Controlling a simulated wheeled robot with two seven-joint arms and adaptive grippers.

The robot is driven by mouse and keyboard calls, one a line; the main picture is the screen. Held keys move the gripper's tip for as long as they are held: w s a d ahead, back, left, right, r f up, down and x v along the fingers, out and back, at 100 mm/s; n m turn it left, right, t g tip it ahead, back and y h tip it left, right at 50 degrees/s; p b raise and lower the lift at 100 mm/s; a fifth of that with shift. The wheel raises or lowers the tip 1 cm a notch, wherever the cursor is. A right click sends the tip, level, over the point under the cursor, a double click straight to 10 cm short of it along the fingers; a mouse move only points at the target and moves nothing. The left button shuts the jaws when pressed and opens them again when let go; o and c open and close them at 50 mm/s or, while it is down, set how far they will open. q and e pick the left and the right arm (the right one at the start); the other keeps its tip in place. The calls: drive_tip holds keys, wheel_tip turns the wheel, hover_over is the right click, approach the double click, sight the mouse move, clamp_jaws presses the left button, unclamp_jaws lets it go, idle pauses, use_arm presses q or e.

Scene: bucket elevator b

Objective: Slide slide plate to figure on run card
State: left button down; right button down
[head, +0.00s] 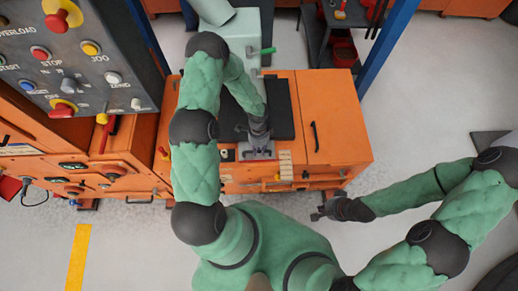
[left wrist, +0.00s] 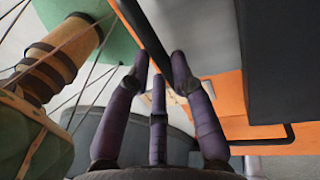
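My left gripper (head: 258,147) reaches down to a small grey plate (head: 260,155) at the front edge of the orange machine; this may be the slide plate. In the left wrist view my left gripper (left wrist: 164,62) has its purple fingertips a little apart, with a dark straight edge (left wrist: 137,25) running down between them. Whether they press on it I cannot tell. My right gripper (head: 318,207) is in the air in front of the machine, its fingers apart and empty. I cannot make out the run card or any figures.
A ribbed cream piece (head: 285,164) is right of the plate on the orange machine (head: 340,135). A dark control panel (head: 75,60) with coloured buttons stands at left. A blue post (head: 385,45) rises at the back right. Open floor (head: 430,120) lies to the right.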

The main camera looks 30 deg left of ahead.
use_arm(q)
drive_tip(key=shift+s+d+f+b, duration=0.1)
drive_tip(key=shift+s+d+b, duration=0.15)
drive_tip(key=shift+s+b, duration=0.15)
drive_tip(key=shift+s+d+b, duration=0.35)
drive_tip(key=shift+s+d, duration=0.05)
drive_tip(key=shift+s, duration=0.25)
drive_tip(key=c, duration=1.1)
unclamp_jaws()
drive_tip(key=shift+r, duration=0.2)
drive_tip(key=r, duration=0.4)
drive_tip(key=w+r, duration=0.1)
drive_tip(key=r, duration=0.2)
drive_tip(key=w+a+r, duration=0.1)
drive_tip(key=r, duration=0.3)
drive_tip(key=shift+a+r, duration=0.1)
drive_tip(key=shift+r, duration=0.2)
